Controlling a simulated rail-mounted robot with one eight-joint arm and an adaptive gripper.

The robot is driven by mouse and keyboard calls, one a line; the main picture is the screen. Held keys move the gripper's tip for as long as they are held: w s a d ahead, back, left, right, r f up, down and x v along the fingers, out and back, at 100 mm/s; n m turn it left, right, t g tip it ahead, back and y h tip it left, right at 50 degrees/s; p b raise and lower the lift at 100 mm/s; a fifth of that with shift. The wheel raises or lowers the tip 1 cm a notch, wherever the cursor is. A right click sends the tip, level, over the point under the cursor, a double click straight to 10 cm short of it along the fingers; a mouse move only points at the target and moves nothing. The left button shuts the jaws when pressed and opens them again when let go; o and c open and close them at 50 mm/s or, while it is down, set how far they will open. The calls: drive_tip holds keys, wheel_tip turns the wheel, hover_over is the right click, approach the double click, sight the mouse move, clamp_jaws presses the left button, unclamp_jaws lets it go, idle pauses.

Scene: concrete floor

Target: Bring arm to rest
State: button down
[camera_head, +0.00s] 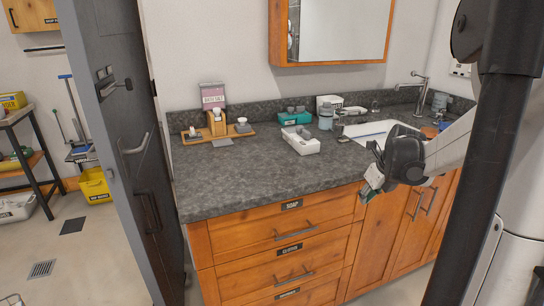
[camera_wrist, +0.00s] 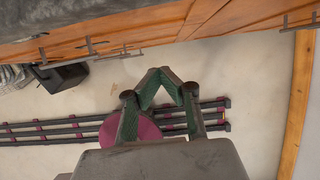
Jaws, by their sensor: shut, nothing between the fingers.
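My gripper (camera_head: 369,187) hangs in front of the counter's front edge, near the sink side, in the head view. My arm reaches in from the right. In the wrist view my gripper (camera_wrist: 160,73) is shut, with its green-padded fingertips meeting and nothing between them. It points toward the wooden cabinet fronts, with the floor below. The gripper's underside is partly hidden in the head view.
The grey counter (camera_head: 255,170) stands over wooden drawers (camera_head: 285,235). On it are a wooden tray (camera_head: 240,133), a white box (camera_head: 301,144) and a sink (camera_head: 375,129). A dark open door (camera_head: 120,120) is left. Dark rails (camera_wrist: 60,131) cross the floor.

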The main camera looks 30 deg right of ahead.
drive_tip(key=s+a+r+n+p, duration=0.1)
drive_tip(key=a+r+n, duration=0.2)
drive_tip(key=a+n, duration=0.4)
drive_tip(key=a+r+n+t+p, duration=0.1)
drive_tip(key=a+r+n, duration=0.35)
drive_tip(key=a, duration=0.35)
drive_tip(key=s+a+r+n+p, duration=0.1)
drive_tip(key=a+r+n, duration=0.2)
drive_tip(key=a+n, duration=0.45)
drive_tip(key=s+a+r+n+p, duration=0.1)
drive_tip(key=s+a+n, duration=0.3)
drive_tip(key=a+n, duration=0.4)
drive_tip(key=s+a+r+n+t+p, duration=0.1)
drive_tip(key=s+a+n, duration=0.4)
drive_tip(key=n, duration=0.5)
drive_tip(key=shift+s+a+t+p, duration=0.25)
drive_tip(key=shift+a+t+p, duration=0.05)
drive_tip(key=shift+a, duration=1.05)
drive_tip(key=shift+r, duration=0.1)
